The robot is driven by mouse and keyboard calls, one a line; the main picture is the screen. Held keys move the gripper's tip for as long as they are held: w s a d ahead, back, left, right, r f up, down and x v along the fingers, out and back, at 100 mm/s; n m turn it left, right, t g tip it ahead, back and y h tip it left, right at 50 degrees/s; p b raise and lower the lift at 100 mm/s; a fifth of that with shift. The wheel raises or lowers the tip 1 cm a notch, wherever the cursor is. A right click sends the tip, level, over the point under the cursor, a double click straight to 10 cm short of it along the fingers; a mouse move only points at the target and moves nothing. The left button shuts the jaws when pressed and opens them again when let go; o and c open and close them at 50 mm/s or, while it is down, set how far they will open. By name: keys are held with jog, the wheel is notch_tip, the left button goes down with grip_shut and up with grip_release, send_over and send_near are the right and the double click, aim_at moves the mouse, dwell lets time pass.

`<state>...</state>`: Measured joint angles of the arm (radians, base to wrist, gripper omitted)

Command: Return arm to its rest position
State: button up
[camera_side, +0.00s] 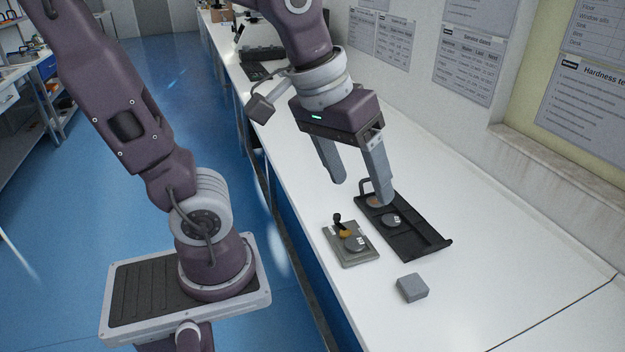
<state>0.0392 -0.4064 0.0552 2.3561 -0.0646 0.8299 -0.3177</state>
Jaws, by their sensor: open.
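My gripper (358,190) is above the white bench, its two grey fingers spread apart with nothing between them. The right fingertip shows in front of the far end of a black tray (424,243); I cannot tell whether they touch. The tray holds a round grey disc (391,220) and a copper-coloured disc (374,201) partly hidden by the finger. A grey plate fixture (352,262) with a black lever (338,222) stands left of the tray and carries a round grey piece (355,244).
A small grey block (412,288) lies in front of the tray. The white bench (480,290) is clear at the front right. A wall with posted sheets (470,60) runs along its right side. Dark equipment (262,55) stands at the far end of the bench.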

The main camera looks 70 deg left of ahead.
jog(key=s+m+t, duration=0.1)
jog(key=s+m, duration=0.3)
jog(key=s, duration=0.2)
jog(key=shift+s+a+y, duration=0.4)
dwell(0.7)
